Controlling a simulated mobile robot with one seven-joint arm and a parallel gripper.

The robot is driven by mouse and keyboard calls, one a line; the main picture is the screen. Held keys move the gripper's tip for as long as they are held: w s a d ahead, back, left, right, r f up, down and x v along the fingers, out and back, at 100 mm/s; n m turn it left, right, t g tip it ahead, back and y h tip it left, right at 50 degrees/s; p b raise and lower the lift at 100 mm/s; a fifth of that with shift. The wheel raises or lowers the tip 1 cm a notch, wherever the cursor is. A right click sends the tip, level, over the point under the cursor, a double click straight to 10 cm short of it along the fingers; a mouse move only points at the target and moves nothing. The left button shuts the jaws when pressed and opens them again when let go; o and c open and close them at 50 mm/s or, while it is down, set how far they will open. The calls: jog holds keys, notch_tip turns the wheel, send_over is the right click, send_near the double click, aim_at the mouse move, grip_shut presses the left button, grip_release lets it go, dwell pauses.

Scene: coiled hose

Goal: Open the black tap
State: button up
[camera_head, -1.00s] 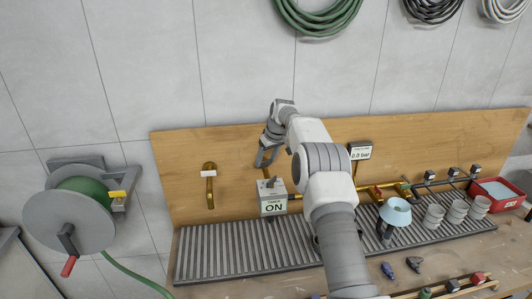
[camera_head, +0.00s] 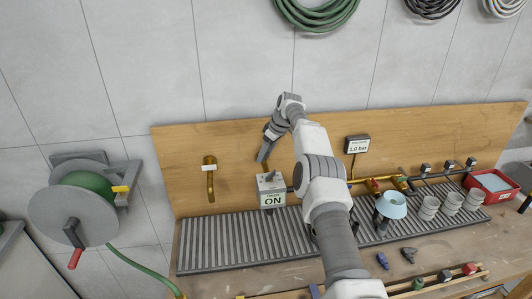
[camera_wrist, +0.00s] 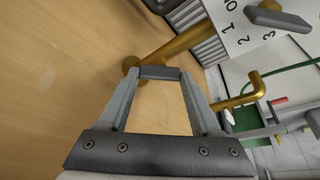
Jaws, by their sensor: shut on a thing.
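My gripper (camera_head: 262,159) is at the wooden board, above the timer box. In the wrist view my gripper (camera_wrist: 160,74) has its two fingers around a short dark grey bar (camera_wrist: 160,72), which looks like the black tap's lever. The bar lies beside a brass pipe (camera_wrist: 185,41) that comes out of the board. In the head view the tap is hidden by my gripper. The grey timer box (camera_head: 271,186) has a label reading ON, and its dial plate (camera_wrist: 245,28) shows in the wrist view. The pressure display (camera_head: 358,146) reads 1.0 bar.
A brass spout (camera_head: 210,182) with a white tag is on the board at left. A hose reel (camera_head: 72,218) with green hose is further left. Below are a slatted grey drain (camera_head: 235,238), a blue-shaded lamp-like item (camera_head: 391,206), grey cups (camera_head: 451,203) and a red tray (camera_head: 490,187).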

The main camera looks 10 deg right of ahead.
dwell(0.3)
jog(key=o, duration=1.4)
jog(key=shift+r, duration=0.15)
jog(key=b+v, duration=0.1)
jog(key=v, duration=1.6)
jog(key=shift+r, duration=0.1)
